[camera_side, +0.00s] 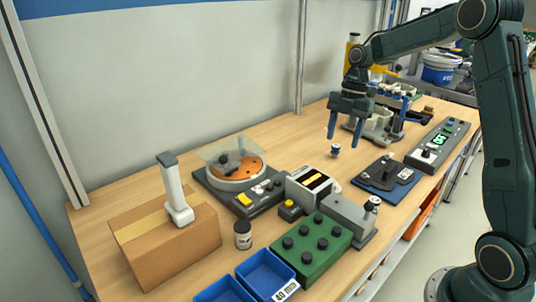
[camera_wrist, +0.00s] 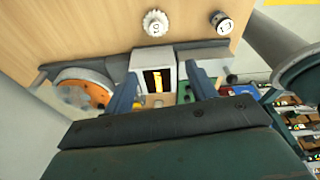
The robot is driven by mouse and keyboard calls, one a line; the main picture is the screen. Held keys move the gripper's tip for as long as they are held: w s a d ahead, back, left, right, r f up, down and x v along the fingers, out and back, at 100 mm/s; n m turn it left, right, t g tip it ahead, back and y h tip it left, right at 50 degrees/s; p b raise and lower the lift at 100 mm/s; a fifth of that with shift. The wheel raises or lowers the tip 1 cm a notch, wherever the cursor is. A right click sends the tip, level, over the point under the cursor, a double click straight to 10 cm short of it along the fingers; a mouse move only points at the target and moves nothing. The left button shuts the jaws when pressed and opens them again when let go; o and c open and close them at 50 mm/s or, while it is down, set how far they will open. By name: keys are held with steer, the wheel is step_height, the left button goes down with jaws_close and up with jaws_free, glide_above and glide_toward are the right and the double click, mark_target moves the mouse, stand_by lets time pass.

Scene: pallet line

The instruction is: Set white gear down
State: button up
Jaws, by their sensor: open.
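The white gear (camera_wrist: 155,23) has a toothed rim and small dark marks on its face. It rests on the bare wooden table near the top of the wrist view.
A turntable with an orange disc (camera_side: 235,168), a box with a yellow display (camera_side: 312,185) and a green block with dark knobs (camera_side: 312,247) stand in front. A dark blue plate fixture (camera_side: 385,180) lies to the right. Bare wood surrounds the small piece.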

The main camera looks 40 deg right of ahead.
steer(key=s+a+r+m+t+h, duration=0.2)
steer(key=s+a+r+m+t, duration=0.1)
steer(key=s+a+r+m, duration=0.7)
steer(key=s+a+m+t, duration=0.1)
steer(key=s+a+m, duration=0.1)
steer(key=s+m, duration=0.2)
steer(key=s+a+m+t, duration=0.2)
steer(key=s+m, duration=0.3)
steer(key=s, duration=0.5)
steer(key=shift+s+a+f+m+h, duration=0.2)
steer(key=shift+a+f+m+h, duration=0.15)
steer(key=shift+a, duration=0.3)
